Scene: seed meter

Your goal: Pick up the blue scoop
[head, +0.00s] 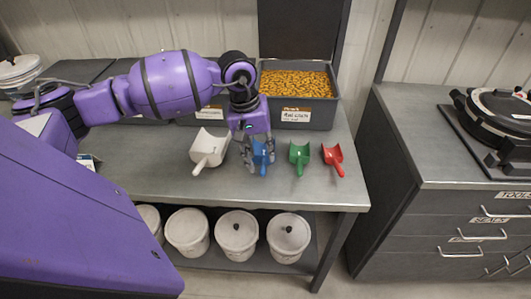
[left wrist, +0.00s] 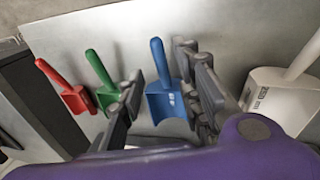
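The blue scoop (head: 262,157) lies on the grey metal table with its handle toward the front edge. My left gripper (head: 258,162) is above it, with its fingers apart on either side of the scoop. In the left wrist view, the blue scoop (left wrist: 166,99) shows between the open fingers of the left gripper (left wrist: 160,66). I cannot tell whether a finger touches it. The gripper partly covers the scoop in the head view. My right gripper is not in view.
A white scoop (head: 209,150) lies left of the gripper. A green scoop (head: 299,155) and a red scoop (head: 333,157) lie to the right. A grey bin (head: 318,118) of orange-brown pellets stands behind. White buckets (head: 236,234) stand on the lower shelf.

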